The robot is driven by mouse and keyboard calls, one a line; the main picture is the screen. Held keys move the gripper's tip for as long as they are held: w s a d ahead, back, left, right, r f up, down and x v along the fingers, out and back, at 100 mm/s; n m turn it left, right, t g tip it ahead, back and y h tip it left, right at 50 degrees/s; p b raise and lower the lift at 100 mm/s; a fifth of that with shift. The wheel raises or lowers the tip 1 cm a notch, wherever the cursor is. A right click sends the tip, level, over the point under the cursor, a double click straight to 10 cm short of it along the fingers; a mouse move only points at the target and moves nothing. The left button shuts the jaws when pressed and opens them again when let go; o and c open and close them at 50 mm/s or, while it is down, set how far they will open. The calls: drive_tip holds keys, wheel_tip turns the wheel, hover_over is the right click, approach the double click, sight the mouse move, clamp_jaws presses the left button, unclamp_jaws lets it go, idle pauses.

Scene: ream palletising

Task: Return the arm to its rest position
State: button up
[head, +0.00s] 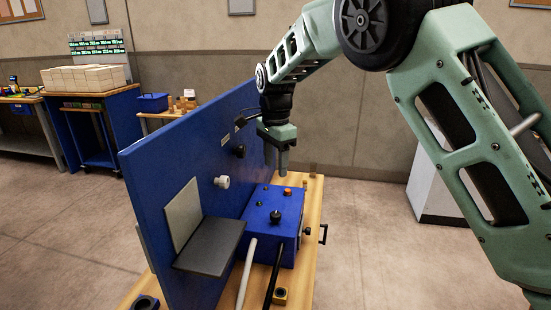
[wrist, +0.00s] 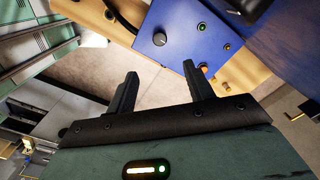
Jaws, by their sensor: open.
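My green arm (head: 455,120) reaches in from the right in the head view and bends down at the wrist. My gripper (head: 283,165) points down just above the far part of a blue control box (head: 275,215). In the wrist view my gripper (wrist: 158,82) shows two dark fingers spread apart with nothing between them. The blue box also shows there (wrist: 190,35), beyond the fingertips, with a knob and small buttons. In the head view I cannot tell whether the fingers touch the box.
A blue upright panel (head: 165,190) with knobs and a grey shelf (head: 210,247) stands close left of my gripper. The box sits on a wooden bench (head: 310,200). A white cabinet (head: 435,195) stands at right. A cart with stacked reams (head: 85,78) is far left. Open floor (head: 360,250) lies right of the bench.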

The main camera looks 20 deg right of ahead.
drive_tip(key=shift+r, duration=0.9)
drive_tip(key=s+a+f+n+y, duration=0.1)
drive_tip(key=s+a+n, duration=0.2)
drive_tip(key=s+n, duration=0.85)
drive_tip(key=s+a+n, duration=0.4)
drive_tip(key=s+n, duration=0.1)
drive_tip(key=s, duration=1.3)
drive_tip(key=s+d+f+n, duration=0.3)
drive_tip(key=s+n, duration=0.3)
drive_tip(key=s, duration=0.3)
drive_tip(key=shift+s+d, duration=0.15)
drive_tip(key=shift+s, duration=0.2)
